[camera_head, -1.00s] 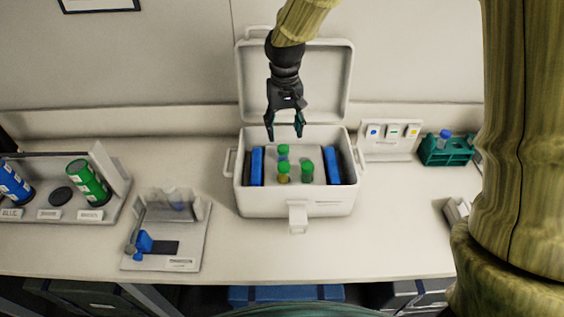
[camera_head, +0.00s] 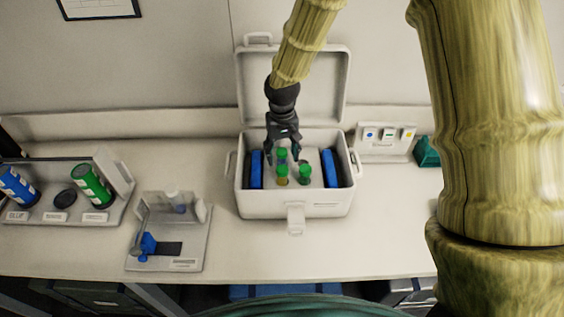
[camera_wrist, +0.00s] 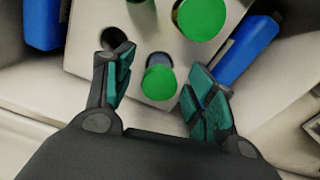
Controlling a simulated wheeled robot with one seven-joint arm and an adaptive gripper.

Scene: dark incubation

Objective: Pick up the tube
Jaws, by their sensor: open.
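Three green-capped tubes stand upright in a white rack inside the open white cooler box (camera_head: 262,207). The rear tube (camera_head: 281,154) is closest to my gripper (camera_head: 282,158). The front tube (camera_head: 282,174) and the right tube (camera_head: 305,173) stand nearer the front. In the wrist view, one green-capped tube (camera_wrist: 159,82) lies between the two teal-padded fingers of my gripper (camera_wrist: 163,88), with a gap on each side. A larger green cap (camera_wrist: 201,18) shows beyond it, and another is cut off at the top. My gripper is open and holds nothing.
Blue packs flank the rack on the left (camera_head: 256,169) and right (camera_head: 329,168). The raised lid (camera_head: 292,85) stands behind my gripper. An empty rack hole (camera_wrist: 114,40) shows beside the left finger. Left are a small station (camera_head: 165,262) and a bottle holder (camera_head: 127,175).

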